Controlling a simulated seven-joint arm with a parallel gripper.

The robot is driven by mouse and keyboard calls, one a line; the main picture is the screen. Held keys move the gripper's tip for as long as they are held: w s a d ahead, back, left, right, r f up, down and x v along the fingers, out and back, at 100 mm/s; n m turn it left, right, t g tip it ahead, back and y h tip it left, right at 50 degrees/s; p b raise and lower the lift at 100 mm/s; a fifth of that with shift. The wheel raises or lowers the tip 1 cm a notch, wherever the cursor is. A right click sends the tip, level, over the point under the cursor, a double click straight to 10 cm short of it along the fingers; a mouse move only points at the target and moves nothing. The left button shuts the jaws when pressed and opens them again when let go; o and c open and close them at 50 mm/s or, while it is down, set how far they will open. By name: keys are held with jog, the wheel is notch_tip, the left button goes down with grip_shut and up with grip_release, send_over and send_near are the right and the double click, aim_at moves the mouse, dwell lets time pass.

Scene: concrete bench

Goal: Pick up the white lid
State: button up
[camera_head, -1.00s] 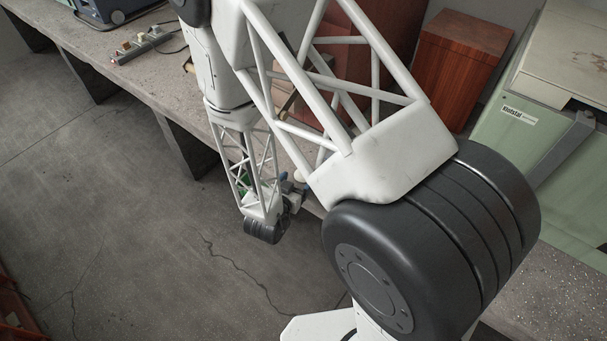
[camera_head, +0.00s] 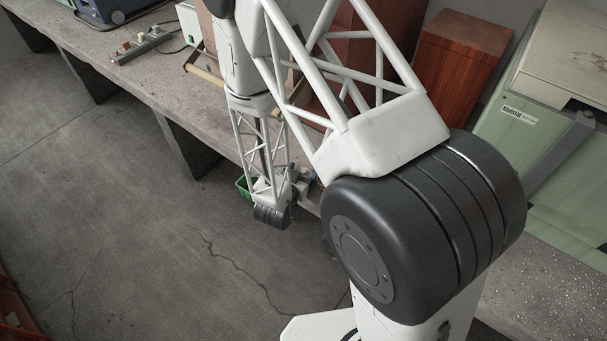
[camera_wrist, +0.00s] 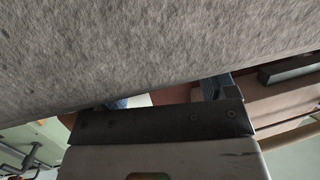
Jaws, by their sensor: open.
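My gripper (camera_wrist: 165,96) shows in the wrist view as two blue-grey fingers set apart behind a dark bar, so it is open. In the head view my gripper (camera_head: 304,180) is small, near the bench's front edge, and mostly hidden behind my arm. I cannot clearly make out the white lid. A small white patch shows between the fingers in the wrist view, beside the left one; I cannot tell whether it is the lid. No hold on anything is visible.
The concrete bench (camera_head: 135,72) runs along the wall. A green container (camera_head: 243,186) shows partly behind my arm. A reddish wooden box (camera_head: 455,60) and a pale green machine (camera_head: 520,150) stand to the right. A power strip (camera_head: 142,42) lies at the far left.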

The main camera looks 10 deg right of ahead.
aim_at(303, 173)
dwell(0.5)
jog(key=c, duration=0.7)
jog(key=shift+r, duration=0.1)
jog(key=shift+r, duration=4.9)
jog(key=shift+d, duration=0.1)
